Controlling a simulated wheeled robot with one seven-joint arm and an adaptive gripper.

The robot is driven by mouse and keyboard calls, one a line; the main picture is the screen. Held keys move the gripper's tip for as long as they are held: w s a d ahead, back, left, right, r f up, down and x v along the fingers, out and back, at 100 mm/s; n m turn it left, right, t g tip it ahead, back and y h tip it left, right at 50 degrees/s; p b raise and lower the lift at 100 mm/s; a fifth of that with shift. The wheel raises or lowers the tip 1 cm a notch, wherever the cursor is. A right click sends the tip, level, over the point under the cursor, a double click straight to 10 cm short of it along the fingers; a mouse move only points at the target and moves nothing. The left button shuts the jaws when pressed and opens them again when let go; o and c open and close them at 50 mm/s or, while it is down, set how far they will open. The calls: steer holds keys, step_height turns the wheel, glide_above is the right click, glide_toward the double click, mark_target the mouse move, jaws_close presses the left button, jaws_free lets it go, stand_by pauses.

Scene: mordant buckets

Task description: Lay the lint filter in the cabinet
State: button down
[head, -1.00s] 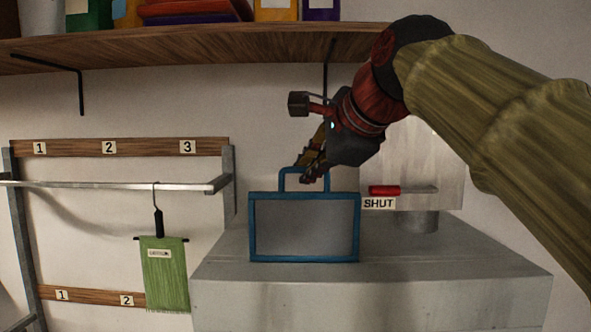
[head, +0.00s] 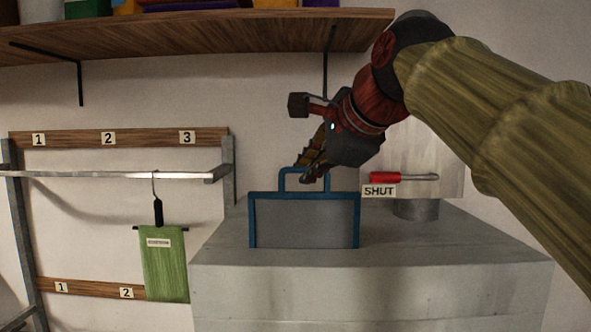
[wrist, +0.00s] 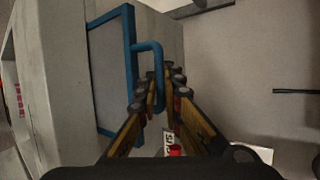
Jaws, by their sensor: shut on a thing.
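The lint filter (head: 305,222), a grey panel in a blue frame with a blue loop handle, is upright at the top of the pale grey cabinet (head: 370,295). Its lower blue bar is hidden, and the panel ends at the cabinet's top surface as if partly sunk into it. My gripper (head: 311,172) is shut on the filter's handle from above right. In the wrist view, the blue handle (wrist: 149,50) runs between my fingers (wrist: 158,90), and the cabinet (wrist: 40,80) is at the left.
A plate marked SHUT (head: 379,191) with a red-handled lever (head: 385,177) stands at the right, near the filter. A rail (head: 110,175) with a hanging green cloth (head: 164,265) is at the left. A wooden shelf (head: 200,35) is above.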

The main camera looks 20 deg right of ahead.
mark_target(311, 207)
steer(key=shift+f+b, duration=2.7)
steer(key=shift+f, duration=0.7)
steer(key=c, duration=1.9)
jaws_free()
